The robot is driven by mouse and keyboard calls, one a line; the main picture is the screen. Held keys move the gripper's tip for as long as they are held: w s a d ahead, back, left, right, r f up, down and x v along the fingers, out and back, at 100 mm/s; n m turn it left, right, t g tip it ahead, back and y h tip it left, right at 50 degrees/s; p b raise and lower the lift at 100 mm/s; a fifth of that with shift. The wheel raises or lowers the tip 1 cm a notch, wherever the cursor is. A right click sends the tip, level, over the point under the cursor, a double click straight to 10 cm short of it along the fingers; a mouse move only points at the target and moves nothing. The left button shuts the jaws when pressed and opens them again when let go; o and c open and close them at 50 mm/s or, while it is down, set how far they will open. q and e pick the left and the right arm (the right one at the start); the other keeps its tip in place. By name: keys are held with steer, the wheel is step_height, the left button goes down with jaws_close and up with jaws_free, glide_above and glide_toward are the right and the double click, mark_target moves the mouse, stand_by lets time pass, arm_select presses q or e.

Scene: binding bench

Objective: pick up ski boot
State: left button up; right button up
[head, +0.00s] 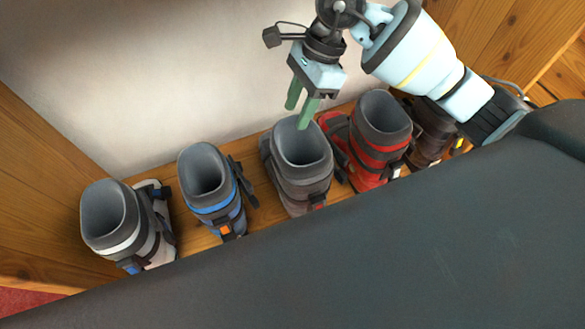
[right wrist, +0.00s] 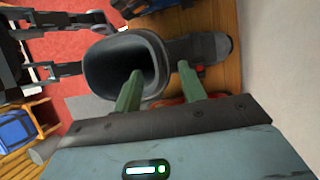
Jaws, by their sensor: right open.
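Several ski boots stand in a row on a wooden board. The grey boot (head: 302,165) in the middle has a dark open cuff facing up. My right gripper (head: 300,112) is above the back of its cuff, pointing down, open and empty. In the right wrist view, the right gripper (right wrist: 160,73) has one green finger over the grey boot's opening (right wrist: 125,62) and the other outside the cuff. I cannot tell whether either finger touches the boot. My left gripper is not in view.
A blue-trimmed boot (head: 207,180) stands left of the grey one, and a grey-white boot (head: 112,222) farther left. A red boot (head: 380,135) is close on the right, with a brown boot (head: 432,130) beyond. A pale wall (head: 150,80) rises behind. A dark surface (head: 300,270) fills the foreground.

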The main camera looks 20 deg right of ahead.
mark_target(288, 131)
steer(key=shift+p+x, duration=0.3)
steer(key=shift+x, duration=3.15)
steer(key=shift+w, duration=0.1)
jaws_close()
steer(key=shift+r, duration=0.15)
